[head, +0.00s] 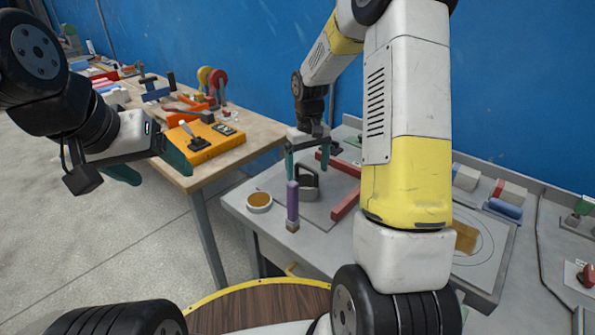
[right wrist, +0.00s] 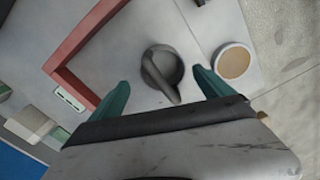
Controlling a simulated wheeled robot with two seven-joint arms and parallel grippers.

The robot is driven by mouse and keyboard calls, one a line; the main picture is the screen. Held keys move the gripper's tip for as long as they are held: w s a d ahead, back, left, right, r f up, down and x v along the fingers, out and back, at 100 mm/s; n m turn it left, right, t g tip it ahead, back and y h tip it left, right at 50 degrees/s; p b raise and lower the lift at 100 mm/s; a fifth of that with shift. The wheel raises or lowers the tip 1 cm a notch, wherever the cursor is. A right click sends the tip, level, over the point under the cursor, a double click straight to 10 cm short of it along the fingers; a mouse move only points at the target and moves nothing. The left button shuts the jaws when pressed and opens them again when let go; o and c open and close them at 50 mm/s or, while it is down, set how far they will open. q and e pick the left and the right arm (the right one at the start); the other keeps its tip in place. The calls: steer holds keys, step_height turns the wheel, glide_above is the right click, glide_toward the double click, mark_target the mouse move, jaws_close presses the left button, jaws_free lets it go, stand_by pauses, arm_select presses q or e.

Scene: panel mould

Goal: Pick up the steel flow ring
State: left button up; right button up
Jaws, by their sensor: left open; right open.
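The steel flow ring (head: 307,190) is a dark grey ring with an arched handle, standing on the grey worktable. In the right wrist view the ring (right wrist: 165,66) appears between and beyond the two fingers. My right gripper (head: 306,163) is open and empty, with its teal fingers above and just behind the ring; I see no contact. Its fingers also show in the right wrist view (right wrist: 161,88). My left gripper (head: 148,165) is open and empty, raised in front of the wooden bench at left, far from the ring.
A red angled bar (head: 346,200) lies right of the ring. A purple-handled brush (head: 292,206) stands in front of it, and a round tan-filled pot (head: 259,203) at its left. The wooden bench (head: 248,128) carries tools. My right arm hides part of the worktable (head: 325,238).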

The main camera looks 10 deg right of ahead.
mark_target(306, 184)
steer(key=f, duration=0.6)
steer(key=shift+s+a+f, duration=0.1)
steer(key=shift+a, duration=0.15)
steer(key=c, duration=1.7)
